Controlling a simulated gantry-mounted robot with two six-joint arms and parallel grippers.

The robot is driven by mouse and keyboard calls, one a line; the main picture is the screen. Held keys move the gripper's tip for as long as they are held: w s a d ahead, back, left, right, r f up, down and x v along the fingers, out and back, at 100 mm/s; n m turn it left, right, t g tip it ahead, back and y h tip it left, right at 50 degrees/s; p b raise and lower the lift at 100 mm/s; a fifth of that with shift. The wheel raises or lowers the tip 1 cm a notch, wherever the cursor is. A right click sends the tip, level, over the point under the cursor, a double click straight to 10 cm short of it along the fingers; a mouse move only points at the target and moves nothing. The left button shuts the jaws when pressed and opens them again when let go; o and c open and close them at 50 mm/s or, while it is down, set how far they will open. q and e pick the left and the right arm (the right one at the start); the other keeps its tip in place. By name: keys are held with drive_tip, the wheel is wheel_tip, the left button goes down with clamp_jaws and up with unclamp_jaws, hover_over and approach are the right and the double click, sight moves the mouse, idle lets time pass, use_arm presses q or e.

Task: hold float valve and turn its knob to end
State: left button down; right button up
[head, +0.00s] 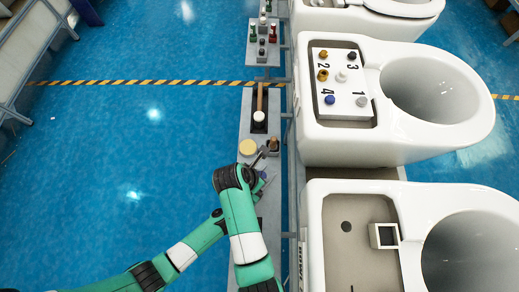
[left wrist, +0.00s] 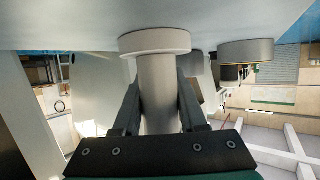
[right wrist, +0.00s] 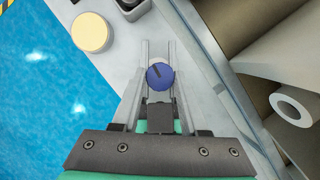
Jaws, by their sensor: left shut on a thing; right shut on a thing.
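In the left wrist view my left gripper (left wrist: 159,92) is shut on a pale grey cylinder with a wider round flange (left wrist: 155,42), seemingly the float valve body. In the right wrist view a round blue knob (right wrist: 159,76) with a dark mark on its face sits between the fingers of my right gripper (right wrist: 158,62), which is shut on it. In the head view a small blue part (head: 263,175) shows beside my wrists, above the grey shelf. My arm links hide most of both grippers there. The join between cylinder and knob is not visible.
White toilets stand along the right; one holds a numbered plate (head: 340,88) with knobs. Blue floor is open on the left.

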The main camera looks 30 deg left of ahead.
drive_tip(key=shift+d+n+y, duration=0.1)
drive_tip(key=shift+n+y, duration=0.2)
drive_tip(key=shift+n, duration=0.5)
clamp_jaws()
drive_tip(key=o, duration=1.1)
unclamp_jaws()
drive_tip(key=shift+o, duration=0.2)
drive_tip(key=v, duration=1.2)
